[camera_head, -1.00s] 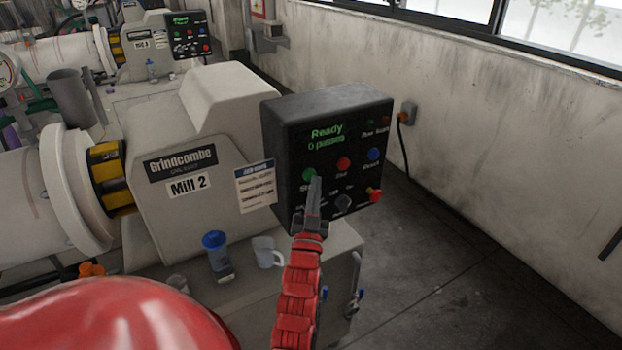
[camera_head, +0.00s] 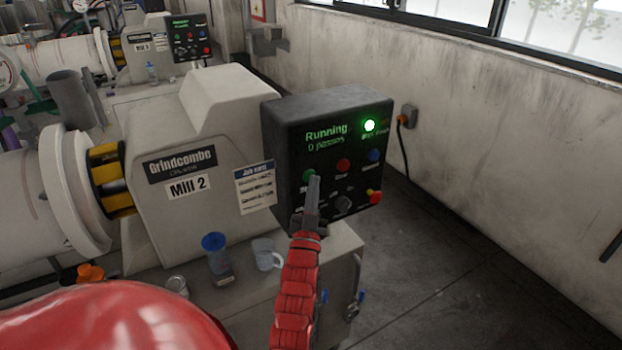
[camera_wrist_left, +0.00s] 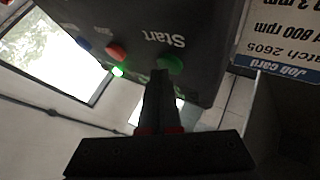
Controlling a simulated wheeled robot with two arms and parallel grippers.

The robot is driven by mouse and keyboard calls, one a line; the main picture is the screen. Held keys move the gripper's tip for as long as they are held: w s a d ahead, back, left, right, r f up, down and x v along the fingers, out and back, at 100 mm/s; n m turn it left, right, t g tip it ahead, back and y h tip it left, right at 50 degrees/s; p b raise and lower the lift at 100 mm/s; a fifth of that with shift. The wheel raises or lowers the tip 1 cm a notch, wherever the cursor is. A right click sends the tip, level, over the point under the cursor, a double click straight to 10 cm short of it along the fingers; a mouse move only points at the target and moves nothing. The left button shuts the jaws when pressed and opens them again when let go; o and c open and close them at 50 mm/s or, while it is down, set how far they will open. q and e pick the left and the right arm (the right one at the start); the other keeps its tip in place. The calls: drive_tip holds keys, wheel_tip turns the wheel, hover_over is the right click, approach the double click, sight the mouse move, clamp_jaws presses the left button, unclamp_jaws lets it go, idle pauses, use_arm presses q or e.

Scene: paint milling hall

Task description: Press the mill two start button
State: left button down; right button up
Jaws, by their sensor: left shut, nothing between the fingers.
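The mill 2 control box (camera_head: 283,130) is black and stands at the right end of the machine labelled Mill 2 (camera_head: 190,186). Its display (camera_head: 326,138) reads "Running, 0 passes", and a green lamp (camera_head: 369,125) at its upper right is lit. The green start button (camera_head: 309,175) is at the left of the button row; it also shows in the left wrist view (camera_wrist_left: 170,64), beside the word Start. My left gripper (camera_head: 314,182) is shut and empty, its tips at or just below the start button. I cannot tell whether they touch it. My right gripper is not in view.
A red stop button (camera_head: 343,165) and a blue button (camera_head: 374,155) sit right of the start button. Floor at right is clear.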

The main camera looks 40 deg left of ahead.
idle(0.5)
use_arm(q)
drive_tip(key=shift+s+d, duration=0.3)
drive_tip(key=shift+d, duration=0.4)
drive_tip(key=d, duration=0.1)
drive_tip(key=s+d, duration=0.1)
drive_tip(key=d, duration=0.1)
drive_tip(key=s+d, duration=0.1)
drive_tip(key=shift+d, duration=0.3)
idle(0.7)
